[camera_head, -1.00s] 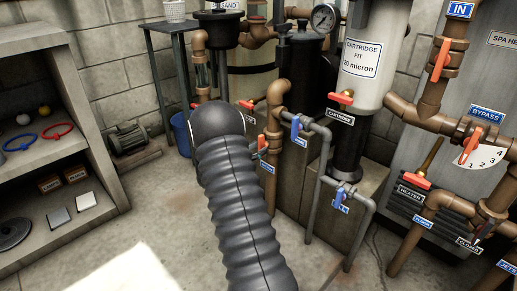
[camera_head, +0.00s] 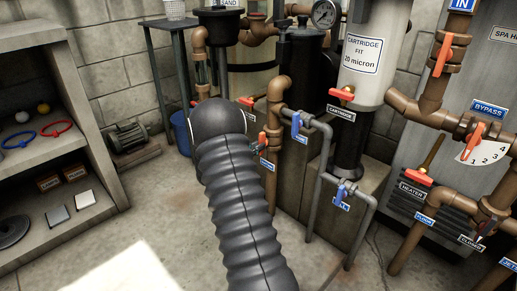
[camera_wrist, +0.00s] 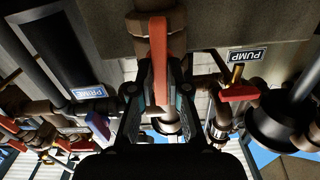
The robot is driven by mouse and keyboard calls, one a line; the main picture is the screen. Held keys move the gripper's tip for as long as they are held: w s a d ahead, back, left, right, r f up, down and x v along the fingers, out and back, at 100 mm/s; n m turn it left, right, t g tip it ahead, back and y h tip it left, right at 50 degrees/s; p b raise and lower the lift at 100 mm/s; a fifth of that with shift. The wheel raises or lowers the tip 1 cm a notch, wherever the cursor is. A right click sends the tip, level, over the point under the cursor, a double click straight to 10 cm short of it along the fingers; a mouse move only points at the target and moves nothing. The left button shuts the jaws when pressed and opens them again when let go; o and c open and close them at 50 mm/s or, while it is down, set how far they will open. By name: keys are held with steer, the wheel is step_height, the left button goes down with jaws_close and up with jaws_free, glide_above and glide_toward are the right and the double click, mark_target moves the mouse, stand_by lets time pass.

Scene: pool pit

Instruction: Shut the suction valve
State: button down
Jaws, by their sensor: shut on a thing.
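A red lever handle (camera_wrist: 159,55) stands upright in the middle of the wrist view, on a brown pipe fitting. My gripper (camera_wrist: 160,92) is shut on it, with one dark finger on each side. In the head view the red handle (camera_head: 262,141) shows small on a brown vertical pipe, just right of my arm, above a blue tag (camera_head: 267,165) too small to read. I take this as the suction valve, though no readable label confirms it. My arm hides most of the gripper in the head view.
A blue-handled valve (camera_head: 297,126) sits close to the right on grey pipe. In the wrist view a red-handled valve (camera_wrist: 238,93) is beside a PUMP label (camera_wrist: 247,54), and a PRIME label (camera_wrist: 88,91) is left. Shelves (camera_head: 60,150) stand left; floor between is clear.

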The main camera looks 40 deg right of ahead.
steer(key=m+b, duration=0.1)
steer(key=m, duration=1.6)
steer(key=shift+m, duration=0.3)
steer(key=c, duration=1)
jaws_free()
steer(key=shift+c, duration=0.2)
steer(key=a, duration=0.7)
steer(key=shift+s, duration=0.3)
